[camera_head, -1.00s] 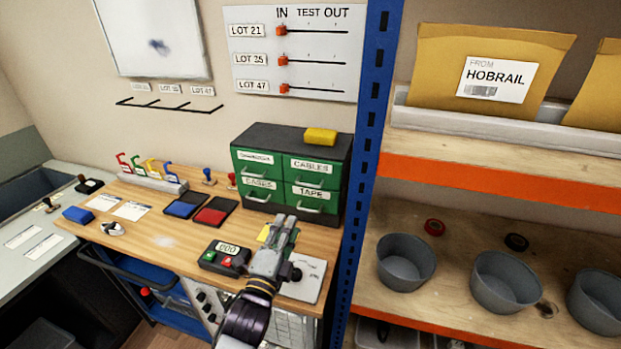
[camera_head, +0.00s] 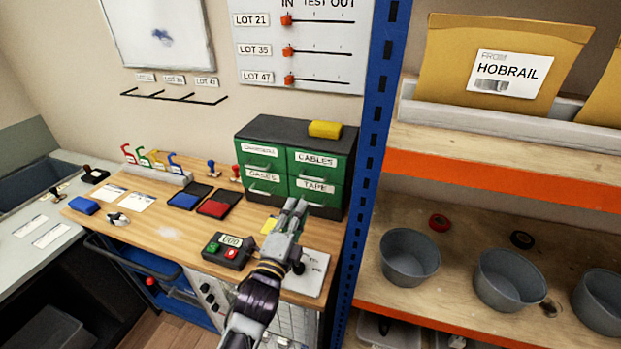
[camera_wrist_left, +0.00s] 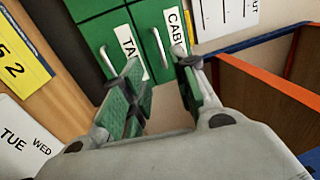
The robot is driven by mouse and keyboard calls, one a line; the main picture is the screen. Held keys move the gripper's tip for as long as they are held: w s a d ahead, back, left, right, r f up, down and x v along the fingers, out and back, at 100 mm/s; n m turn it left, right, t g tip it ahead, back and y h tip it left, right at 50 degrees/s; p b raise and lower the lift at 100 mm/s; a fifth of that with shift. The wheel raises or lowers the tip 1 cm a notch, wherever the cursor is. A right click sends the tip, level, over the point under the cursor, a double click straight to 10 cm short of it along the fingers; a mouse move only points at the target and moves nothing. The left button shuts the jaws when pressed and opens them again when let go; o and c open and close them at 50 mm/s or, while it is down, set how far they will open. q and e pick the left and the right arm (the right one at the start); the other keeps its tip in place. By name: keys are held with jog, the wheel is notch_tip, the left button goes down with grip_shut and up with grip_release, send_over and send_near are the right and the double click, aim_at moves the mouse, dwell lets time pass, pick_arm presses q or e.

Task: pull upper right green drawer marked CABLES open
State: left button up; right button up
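The green drawer marked CABLES (camera_head: 316,165) is the upper right one of a green cabinet with a dark top (camera_head: 290,130). It looks shut. In the left wrist view the CABLES drawer (camera_wrist_left: 152,20) shows turned, with its pale handle beside the label. The TAPE drawer (camera_head: 318,190) lies below it. My left gripper (camera_head: 292,207) is in front of the cabinet, below the TAPE drawer in the picture. In the left wrist view its fingers (camera_wrist_left: 155,85) are apart with nothing between them, pointing toward the two drawers. My right gripper is not in view.
A yellow block (camera_head: 325,129) lies on the cabinet. A dark button box (camera_head: 228,250) and a white sheet (camera_head: 312,272) lie near my arm. Red and blue pads (camera_head: 214,208) sit left of the cabinet. A blue rack post (camera_head: 376,130) stands close on the right.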

pick_arm(q)
send_near(311, 179)
jog(key=shift+w, duration=1.2)
jog(key=shift+d+p+x, duration=0.2)
jog(key=shift+p+x, duration=0.6)
jog(key=shift+x, duration=3.1)
jog(key=shift+w+d+r, duration=0.1)
grip_shut()
